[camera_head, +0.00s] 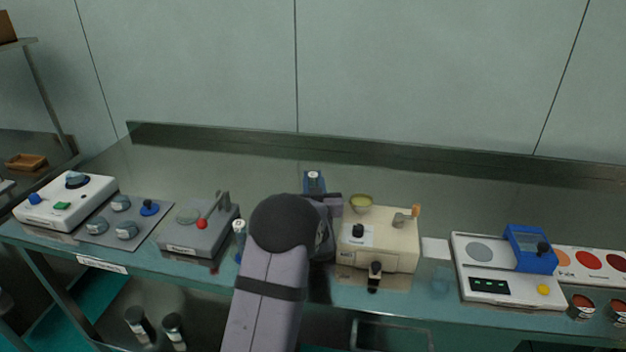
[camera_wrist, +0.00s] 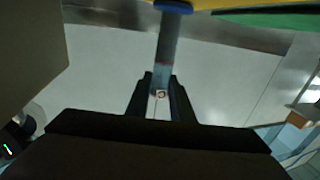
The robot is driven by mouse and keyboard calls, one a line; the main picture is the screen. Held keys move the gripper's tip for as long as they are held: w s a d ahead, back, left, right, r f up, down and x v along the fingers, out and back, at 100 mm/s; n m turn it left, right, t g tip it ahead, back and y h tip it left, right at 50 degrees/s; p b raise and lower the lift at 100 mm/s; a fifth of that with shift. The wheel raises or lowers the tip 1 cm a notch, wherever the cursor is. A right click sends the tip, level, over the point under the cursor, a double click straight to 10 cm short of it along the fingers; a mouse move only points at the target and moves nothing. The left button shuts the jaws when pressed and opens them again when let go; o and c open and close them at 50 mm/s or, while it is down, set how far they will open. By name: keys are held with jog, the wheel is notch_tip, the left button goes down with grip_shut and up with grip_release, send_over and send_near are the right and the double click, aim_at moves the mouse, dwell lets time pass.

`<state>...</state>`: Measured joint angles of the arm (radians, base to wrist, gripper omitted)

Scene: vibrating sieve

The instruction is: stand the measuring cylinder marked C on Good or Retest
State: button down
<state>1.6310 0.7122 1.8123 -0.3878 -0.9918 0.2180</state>
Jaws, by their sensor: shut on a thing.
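In the wrist view my gripper (camera_wrist: 160,92) is shut on a slim, clear measuring cylinder (camera_wrist: 167,52). It has a pale top with a small dark mark I cannot read surely, a red line below it and a blue foot (camera_wrist: 173,6). The foot overlaps the edge of a yellow area (camera_wrist: 240,3); I cannot tell whether it touches. A green area (camera_wrist: 272,19) lies beside the yellow. No lettering shows on either. In the head view my arm hides the fingertips. Another white-topped measuring cylinder (camera_head: 239,240) stands left of my arm.
A beige machine (camera_head: 380,246) stands close right of my arm; its side also fills the left of the wrist view (camera_wrist: 30,45). A blue item with a marked white top (camera_head: 314,181) is behind my wrist. A grey lever device (camera_head: 190,240) stands left, a balance (camera_head: 490,285) right.

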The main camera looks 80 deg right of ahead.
jog(key=shift+f, duration=0.2)
jog(key=c, duration=1.6)
grip_release()
jog(key=shift+r, duration=0.1)
jog(key=shift+o, duration=0.2)
jog(key=shift+r, duration=0.15)
jog(key=shift+a, duration=0.1)
jog(key=b+v, duration=0.2)
jog(key=v, duration=0.9)
jog(key=shift+a, duration=0.4)
jog(key=shift+s, duration=0.15)
